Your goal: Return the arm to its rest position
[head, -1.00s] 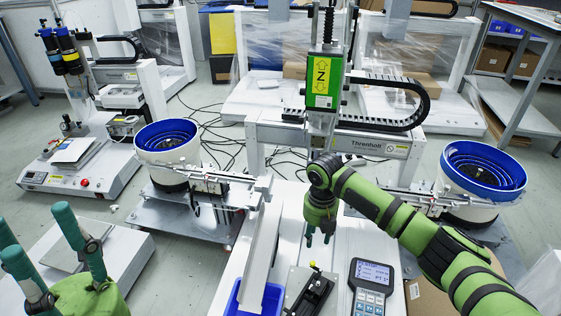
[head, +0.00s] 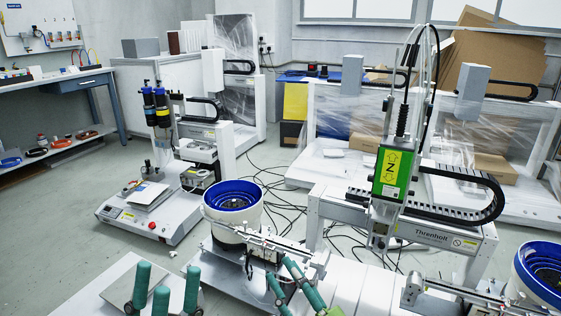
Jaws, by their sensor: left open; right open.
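My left gripper (head: 166,277) is at the bottom left, its teal fingers spread and pointing up, with nothing between them. My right gripper (head: 279,270) is at the bottom centre, open, its teal fingers pointing up and left. Nothing shows between them, and its arm is mostly below the picture edge. The gantry screwdriver head (head: 393,174), with a green and yellow label, hangs upright from its gantry (head: 440,238) to the right of both grippers. My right gripper is apart from the screwdriver head and overlaps the left feeder mechanism in view; contact cannot be told.
A blue-lined bowl feeder (head: 210,220) stands behind my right gripper; another bowl feeder (head: 520,292) is at the lower right. A white dispensing station (head: 165,222) stands at the left. Wrapped machines (head: 340,145) stand behind. Grey floor at the left is clear.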

